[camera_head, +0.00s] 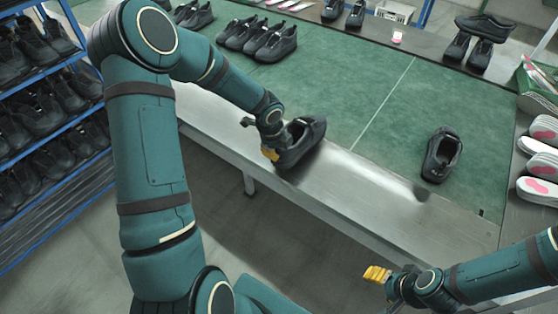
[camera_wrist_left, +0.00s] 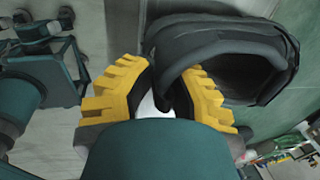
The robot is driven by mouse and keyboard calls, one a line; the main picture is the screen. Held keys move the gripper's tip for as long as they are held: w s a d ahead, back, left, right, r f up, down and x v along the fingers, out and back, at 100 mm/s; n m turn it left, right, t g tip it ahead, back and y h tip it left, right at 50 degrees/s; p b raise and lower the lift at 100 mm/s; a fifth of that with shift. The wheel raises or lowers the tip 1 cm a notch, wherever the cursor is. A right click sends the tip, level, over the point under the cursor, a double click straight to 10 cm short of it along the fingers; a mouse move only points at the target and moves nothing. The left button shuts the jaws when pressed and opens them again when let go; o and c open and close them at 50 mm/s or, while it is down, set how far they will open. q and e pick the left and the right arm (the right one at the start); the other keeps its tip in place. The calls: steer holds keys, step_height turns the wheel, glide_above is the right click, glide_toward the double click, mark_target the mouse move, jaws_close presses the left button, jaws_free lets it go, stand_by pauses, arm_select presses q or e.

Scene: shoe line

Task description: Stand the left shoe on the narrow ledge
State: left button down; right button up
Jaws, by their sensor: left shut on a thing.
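A black shoe (camera_head: 307,140) is at the narrow bare metal ledge (camera_head: 345,195) along the table's front, beside the green mat. My left gripper (camera_head: 271,153) is shut on the shoe's side wall at its opening. In the left wrist view the yellow fingers (camera_wrist_left: 165,95) pinch the collar of the shoe (camera_wrist_left: 215,35). The shoe appears roughly upright, but I cannot tell whether its sole touches the ledge. A second black shoe (camera_head: 440,155) stands on the mat to the right. My right gripper (camera_head: 377,274) is low in front of the table; its opening is unclear.
The green mat (camera_head: 375,95) is mostly clear around its faint white line. Several black shoes (camera_head: 258,38) stand at its back left. A blue shoe rack (camera_head: 40,95) is at left. Insoles (camera_head: 540,165) lie at the right edge. The ledge right of the held shoe is empty.

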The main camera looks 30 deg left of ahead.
arm_select(q)
steer(key=shift+s+b+x, duration=0.2)
steer(key=shift+b+x, duration=0.1)
steer(key=shift+x, duration=0.75)
steer(key=shift+s+b+x, duration=0.25)
steer(key=shift+b+x, duration=0.05)
steer(key=shift+x, duration=0.75)
steer(key=c, duration=1)
jaws_free()
steer(key=p+v, duration=0.4)
steer(key=v, duration=0.8)
steer(key=s+d+f+n+h, duration=0.2)
steer(key=d+f+n, duration=0.2)
steer(key=d, duration=0.3)
steer(key=s+d+f+n+h, duration=0.25)
steer(key=d+f+n, duration=0.2)
steer(key=d, duration=0.35)
steer(key=s+d+f+n, duration=0.7)
steer(key=s+n, duration=0.2)
steer(key=n, duration=0.3)
steer(key=shift+s+f+g+y, duration=0.25)
steer(key=shift+s+g+y, duration=0.1)
steer(key=shift+y, duration=0.1)
